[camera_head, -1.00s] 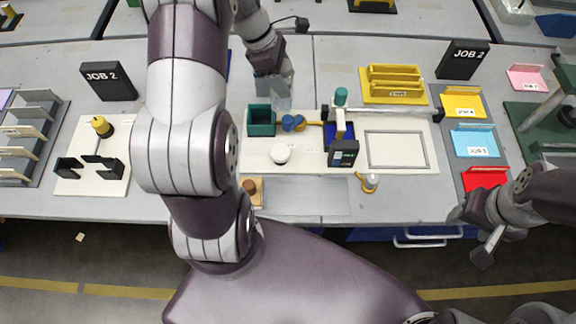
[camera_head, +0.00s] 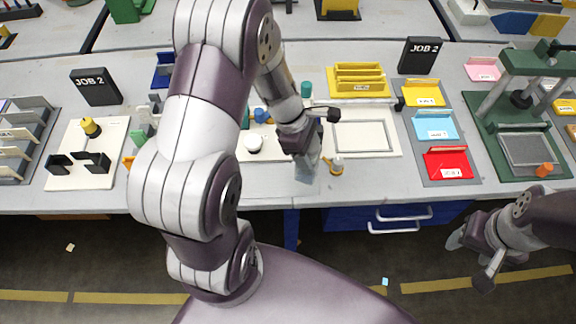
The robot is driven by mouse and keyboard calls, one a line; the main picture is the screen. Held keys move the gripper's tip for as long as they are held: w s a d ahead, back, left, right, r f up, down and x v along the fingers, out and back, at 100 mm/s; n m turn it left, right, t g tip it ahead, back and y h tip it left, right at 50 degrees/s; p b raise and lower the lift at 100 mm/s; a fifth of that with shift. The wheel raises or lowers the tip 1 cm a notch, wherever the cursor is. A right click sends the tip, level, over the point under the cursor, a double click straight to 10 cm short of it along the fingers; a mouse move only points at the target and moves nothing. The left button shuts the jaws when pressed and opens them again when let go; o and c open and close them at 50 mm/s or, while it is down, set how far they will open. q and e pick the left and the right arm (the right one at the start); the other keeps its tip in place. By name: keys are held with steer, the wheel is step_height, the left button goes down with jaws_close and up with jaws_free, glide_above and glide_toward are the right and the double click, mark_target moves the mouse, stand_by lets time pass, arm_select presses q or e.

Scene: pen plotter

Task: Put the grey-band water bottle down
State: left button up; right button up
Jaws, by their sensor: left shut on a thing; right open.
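My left gripper (camera_head: 304,154) is shut on the water bottle (camera_head: 306,171), a pale translucent shape hanging below the fingers. The bottle shows over the front part of the grey table (camera_head: 230,198), near its front edge. The gripper hides its upper part, and I cannot make out a grey band. Whether the bottle's base touches the table cannot be told. My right gripper (camera_head: 469,262) is open and empty, low at the right, in front of the table edge and over the floor.
A white pen-plotter board with a framed area (camera_head: 364,137) lies behind the bottle. Red (camera_head: 447,163), blue (camera_head: 433,125) and yellow (camera_head: 421,94) trays stand farther right. A green press (camera_head: 518,110) is at the far right.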

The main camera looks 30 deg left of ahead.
arm_select(q)
steer(key=a+f, duration=0.4)
steer(key=f, duration=0.3)
steer(key=shift+w+a, duration=0.25)
steer(key=shift+w, duration=0.1)
steer(key=o, duration=1)
steer(key=shift+r, duration=0.1)
